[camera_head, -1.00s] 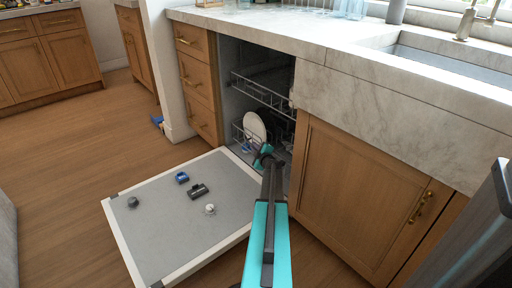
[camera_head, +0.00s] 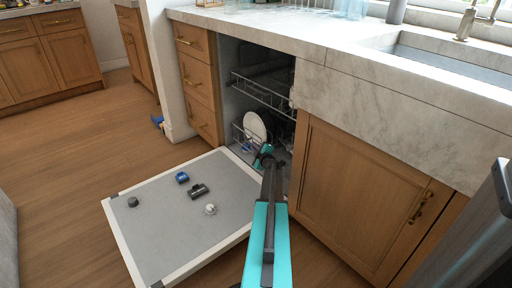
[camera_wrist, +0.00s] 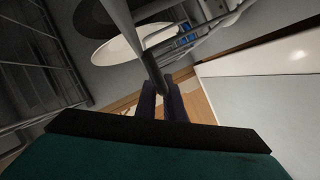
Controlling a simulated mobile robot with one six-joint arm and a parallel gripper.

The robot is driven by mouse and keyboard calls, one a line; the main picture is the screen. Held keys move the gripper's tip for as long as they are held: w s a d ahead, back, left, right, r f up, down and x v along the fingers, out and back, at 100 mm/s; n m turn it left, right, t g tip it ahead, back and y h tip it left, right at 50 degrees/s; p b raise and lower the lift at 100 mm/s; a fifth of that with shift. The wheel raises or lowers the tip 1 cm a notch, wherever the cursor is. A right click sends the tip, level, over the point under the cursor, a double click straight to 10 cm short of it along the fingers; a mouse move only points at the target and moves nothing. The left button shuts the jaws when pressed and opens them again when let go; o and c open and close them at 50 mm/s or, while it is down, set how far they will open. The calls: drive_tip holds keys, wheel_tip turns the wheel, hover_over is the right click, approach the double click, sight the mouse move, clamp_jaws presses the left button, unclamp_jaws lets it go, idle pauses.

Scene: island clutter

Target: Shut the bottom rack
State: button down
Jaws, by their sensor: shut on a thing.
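The dishwasher stands open under the counter with its door (camera_head: 226,208) folded down. The bottom rack (camera_head: 239,134) sits inside the cavity near its front opening, holding a white plate (camera_head: 255,127) on edge. My gripper (camera_head: 264,153) is at the front of the bottom rack, to the right of the plate. In the wrist view the plate (camera_wrist: 130,45) lies beyond my fingers (camera_wrist: 163,100), which are shut on a grey rack bar (camera_wrist: 146,48). My arm hides part of the rack's right side.
The upper rack (camera_head: 262,93) is above, inside the cavity. Several small items, including a dark block (camera_head: 199,191) and a blue piece (camera_head: 182,177), are on the door. A wooden cabinet (camera_head: 352,200) is to the right. Open floor (camera_head: 70,165) lies left.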

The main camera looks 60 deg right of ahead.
drive_tip(key=shift+s+d+p, duration=0.2)
drive_tip(key=shift+d+p, duration=0.35)
drive_tip(key=shift+p, duration=0.35)
drive_tip(key=c, duration=1.9)
unclamp_jaws()
drive_tip(key=shift+r, duration=0.1)
drive_tip(key=shift+o, duration=0.2)
drive_tip(key=shift+w, duration=0.1)
drive_tip(key=shift+a, duration=0.1)
drive_tip(key=shift+a, duration=0.1)
drive_tip(key=shift+s+a+r, duration=0.15)
drive_tip(key=shift+s+a, duration=0.15)
drive_tip(key=shift+s, duration=0.1)
drive_tip(key=p+v, duration=0.2)
drive_tip(key=v, duration=0.4)
drive_tip(key=shift+s+p, duration=0.15)
drive_tip(key=shift+p, duration=0.15)
